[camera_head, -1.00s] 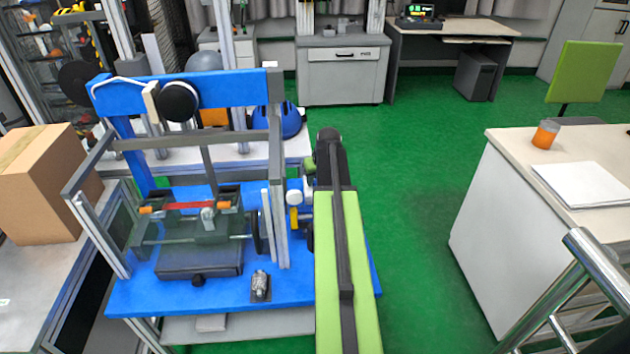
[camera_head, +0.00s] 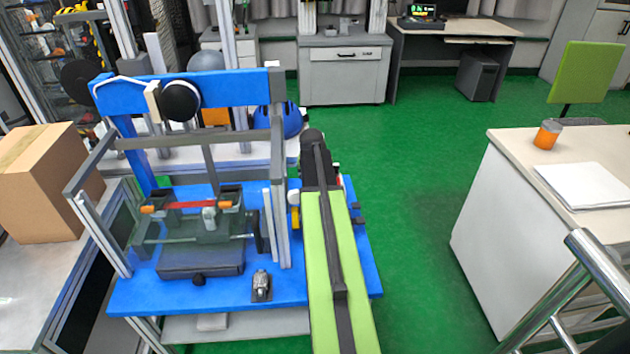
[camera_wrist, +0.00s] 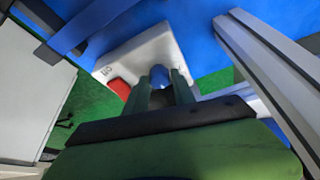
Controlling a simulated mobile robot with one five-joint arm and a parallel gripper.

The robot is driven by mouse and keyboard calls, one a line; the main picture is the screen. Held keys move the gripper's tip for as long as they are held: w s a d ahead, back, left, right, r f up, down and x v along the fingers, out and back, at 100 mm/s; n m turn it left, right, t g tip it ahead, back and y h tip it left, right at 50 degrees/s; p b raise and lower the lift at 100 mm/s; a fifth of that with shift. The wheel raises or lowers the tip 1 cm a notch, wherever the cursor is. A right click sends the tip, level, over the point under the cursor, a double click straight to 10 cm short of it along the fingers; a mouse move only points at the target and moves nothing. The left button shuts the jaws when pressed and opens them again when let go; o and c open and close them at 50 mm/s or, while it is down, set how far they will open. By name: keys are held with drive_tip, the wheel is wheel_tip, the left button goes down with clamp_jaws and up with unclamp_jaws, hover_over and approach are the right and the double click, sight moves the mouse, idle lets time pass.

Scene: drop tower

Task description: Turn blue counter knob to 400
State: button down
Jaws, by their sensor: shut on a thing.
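In the wrist view the white counter box (camera_wrist: 182,43) sits on the blue base, tilted in the picture, with a red part (camera_wrist: 119,88) at its left corner. The round blue knob (camera_wrist: 159,75) is on its near side. My gripper (camera_wrist: 161,84) has one finger on each side of the knob and is shut on it. The fingers hide the knob's edges. I cannot read a number on the counter. In the head view my green arm hides the gripper and knob.
The drop tower's blue frame (camera_head: 232,88) and grey upright posts (camera_head: 278,200) stand just left of my arm. A grey post (camera_wrist: 262,60) is close on the right in the wrist view. Green floor (camera_head: 410,190) is open to the right, before a white-sided counter (camera_head: 500,235).

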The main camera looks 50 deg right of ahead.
drive_tip(key=shift+w, duration=0.1)
drive_tip(key=c, duration=1.2)
unclamp_jaws()
drive_tip(key=shift+o, duration=0.6)
drive_tip(key=p+v, duration=1.6)
drive_tip(key=v, duration=0.1)
drive_tip(key=shift+a, duration=0.2)
drive_tip(key=shift+r, duration=0.15)
